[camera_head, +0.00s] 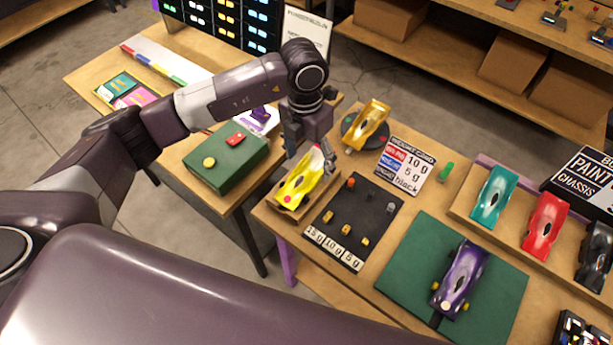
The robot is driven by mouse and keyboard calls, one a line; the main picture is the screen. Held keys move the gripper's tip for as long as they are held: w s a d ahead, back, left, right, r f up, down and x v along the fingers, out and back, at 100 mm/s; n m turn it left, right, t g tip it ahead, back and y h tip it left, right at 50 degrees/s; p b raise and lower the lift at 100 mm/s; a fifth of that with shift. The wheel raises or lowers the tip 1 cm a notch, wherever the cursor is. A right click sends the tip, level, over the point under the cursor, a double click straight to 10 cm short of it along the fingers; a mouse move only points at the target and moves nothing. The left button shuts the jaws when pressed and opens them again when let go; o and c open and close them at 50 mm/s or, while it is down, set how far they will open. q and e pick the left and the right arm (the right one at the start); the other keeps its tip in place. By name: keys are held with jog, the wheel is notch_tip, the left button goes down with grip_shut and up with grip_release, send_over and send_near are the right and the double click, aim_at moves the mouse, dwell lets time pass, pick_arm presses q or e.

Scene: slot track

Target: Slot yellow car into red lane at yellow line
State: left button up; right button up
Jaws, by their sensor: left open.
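The yellow car (299,188) with a dark cockpit sits at the left end of the near table, on what looks like a wooden stand. My left gripper (311,162) is pointed down at the car's far end, open, with its fingers around or just above the body. I cannot tell whether the fingers touch it. No red lane or yellow line can be made out clearly in this view. A second, more golden car (367,125) sits on a round dark stand behind. My right gripper is not in view.
A black weight board (352,220) and a card (405,166) lie right of the yellow car. A purple car (460,280) rests on a green mat (400,265). Teal (492,198) and red (544,226) cars stand at right. A green box (215,165) is at left.

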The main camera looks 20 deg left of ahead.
aim_at(305, 173)
pick_arm(q)
jog(key=shift+w+a+f+y+p, duration=0.1)
jog(key=shift+a+f+y+p, duration=0.3)
jog(key=shift+a+f, duration=0.45)
jog(key=f+p, duration=0.1)
jog(key=f, duration=0.2)
jog(key=f+p, duration=0.1)
jog(key=f, duration=0.1)
jog(key=shift+d+f+p, duration=0.15)
jog(key=shift+d+p, duration=0.15)
jog(key=shift+p, duration=0.05)
jog(key=shift+w+f, duration=0.1)
jog(key=shift+f, duration=0.15)
jog(key=c, duration=1.4)
